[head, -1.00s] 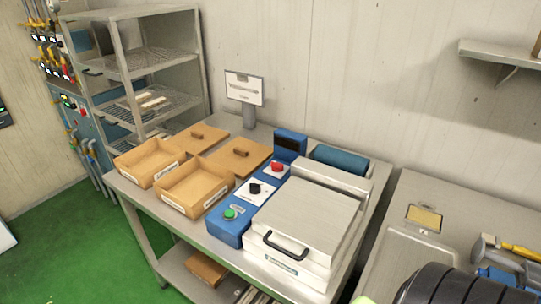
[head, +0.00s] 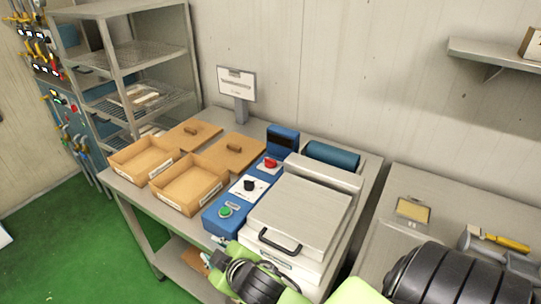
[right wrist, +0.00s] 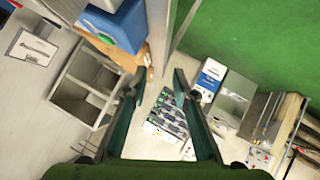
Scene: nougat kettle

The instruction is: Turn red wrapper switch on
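The wrapper machine's blue control box (head: 217,221) stands on the steel table, left of the machine's pale square plate (head: 298,208) with a black handle. The red switch (head: 270,163) sits on a white plate near the back of the box. In front of it are a black knob (head: 249,185) and a green button (head: 225,211). My right gripper (head: 218,247) is at the front edge of the box, below the green button and apart from the red switch. In the right wrist view its fingers (right wrist: 158,78) are spread with nothing between them. My left gripper is not in view.
Two open wooden boxes (head: 146,177) and two wooden lids (head: 192,134) lie left of the control box. A small sign (head: 236,84) stands behind them. A blue roll (head: 331,156) is behind the plate. A second table (head: 455,215) with tools is at right.

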